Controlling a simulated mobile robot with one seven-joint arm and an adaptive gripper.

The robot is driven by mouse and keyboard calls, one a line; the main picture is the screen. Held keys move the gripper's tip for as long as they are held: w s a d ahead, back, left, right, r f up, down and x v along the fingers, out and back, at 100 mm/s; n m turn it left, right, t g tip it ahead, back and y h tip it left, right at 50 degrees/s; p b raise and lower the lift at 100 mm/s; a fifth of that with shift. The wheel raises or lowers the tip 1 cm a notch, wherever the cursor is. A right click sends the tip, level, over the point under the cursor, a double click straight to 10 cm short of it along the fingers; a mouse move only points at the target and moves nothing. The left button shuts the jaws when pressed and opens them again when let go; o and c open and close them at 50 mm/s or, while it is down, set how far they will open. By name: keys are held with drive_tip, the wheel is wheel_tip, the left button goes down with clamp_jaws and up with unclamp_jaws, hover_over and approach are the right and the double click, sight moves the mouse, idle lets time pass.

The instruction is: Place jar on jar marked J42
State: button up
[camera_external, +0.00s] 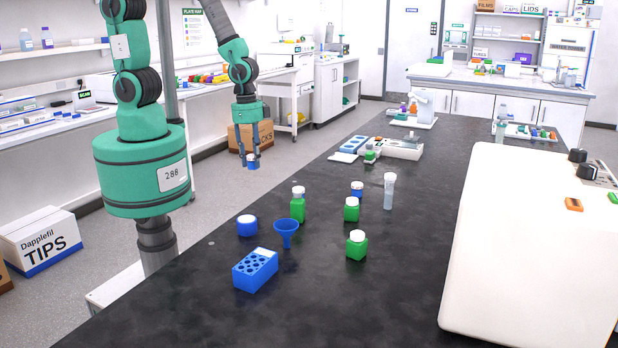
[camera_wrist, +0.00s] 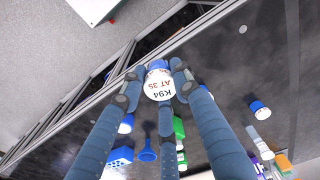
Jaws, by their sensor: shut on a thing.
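My gripper (camera_external: 251,156) is shut on a blue jar with a white lid (camera_external: 252,164) and holds it in the air to the left of the dark bench. In the wrist view the held jar's white lid (camera_wrist: 159,84) reads "K94 AT 35", between the fingers (camera_wrist: 158,77). A similar blue jar with a white lid (camera_external: 247,226) stands on the bench near its left edge, left of the funnel. Another blue jar (camera_external: 357,188) stands behind a green bottle. A blue jar (camera_wrist: 259,109) shows right in the wrist view. No J42 mark is readable.
A blue funnel (camera_external: 287,231), a blue rack (camera_external: 255,271), several green bottles (camera_external: 356,246) and a clear tube (camera_external: 389,191) stand on the bench (camera_external: 330,310). A large white device (camera_external: 530,250) fills its right side. The front middle is clear.

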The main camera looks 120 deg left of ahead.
drive_tip(key=shift+s+d+r, duration=0.1)
drive_tip(key=shift+d, duration=0.05)
drive_tip(key=b, duration=0.2)
hover_over(299, 188)
drive_tip(key=shift+d+f, duration=0.1)
drive_tip(key=shift+f, duration=0.7)
drive_tip(key=shift+s, duration=0.1)
drive_tip(key=shift+f, duration=1.75)
drive_tip(key=shift+f, duration=0.2)
drive_tip(key=o, duration=1.1)
drive_tip(key=shift+o, duration=0.2)
